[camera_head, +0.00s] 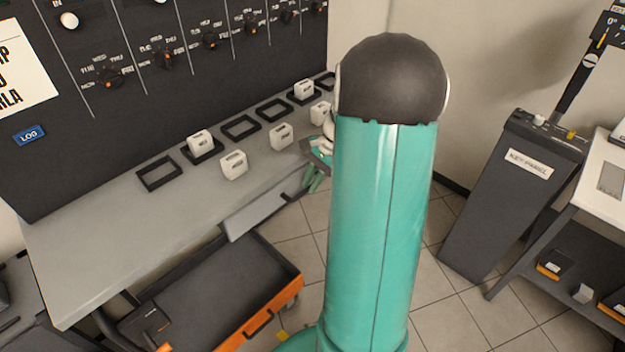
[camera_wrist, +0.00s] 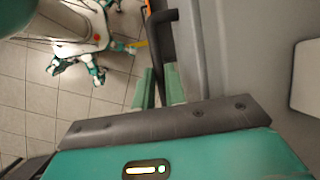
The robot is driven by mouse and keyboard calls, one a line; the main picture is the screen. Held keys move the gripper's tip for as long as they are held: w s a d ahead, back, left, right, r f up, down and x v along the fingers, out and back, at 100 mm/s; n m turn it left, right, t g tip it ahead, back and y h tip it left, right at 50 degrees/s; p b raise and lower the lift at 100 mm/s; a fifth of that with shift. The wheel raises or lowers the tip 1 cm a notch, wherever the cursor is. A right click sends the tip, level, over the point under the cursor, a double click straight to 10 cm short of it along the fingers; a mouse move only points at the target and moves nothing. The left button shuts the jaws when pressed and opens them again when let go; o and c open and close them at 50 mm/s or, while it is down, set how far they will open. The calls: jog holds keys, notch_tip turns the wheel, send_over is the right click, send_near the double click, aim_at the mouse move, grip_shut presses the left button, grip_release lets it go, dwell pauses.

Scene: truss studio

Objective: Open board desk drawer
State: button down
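The board desk (camera_head: 95,235) has a grey top under a dark switch board. A light grey drawer front (camera_head: 262,211) sits below its front edge, and how far out it stands is unclear. My gripper (camera_head: 315,180) is at the right part of this front, partly hidden by my arm. In the wrist view, the dark drawer handle (camera_wrist: 162,40) runs down between the two green fingers (camera_wrist: 160,88). The fingers lie close against both sides of the handle and look shut on it.
White blocks (camera_head: 233,165) and black frames (camera_head: 158,173) lie on the top. A dark pedestal (camera_head: 505,200) stands right.

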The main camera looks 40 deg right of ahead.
jog(key=s, duration=1.7)
jog(key=shift+s+d, duration=0.15)
jog(key=shift+d, duration=0.15)
jog(key=c, duration=1.5)
grip_release()
jog(key=shift+o, duration=0.2)
jog(key=v, duration=1.3)
jog(key=shift+r, duration=0.4)
jog(key=shift+d, duration=0.1)
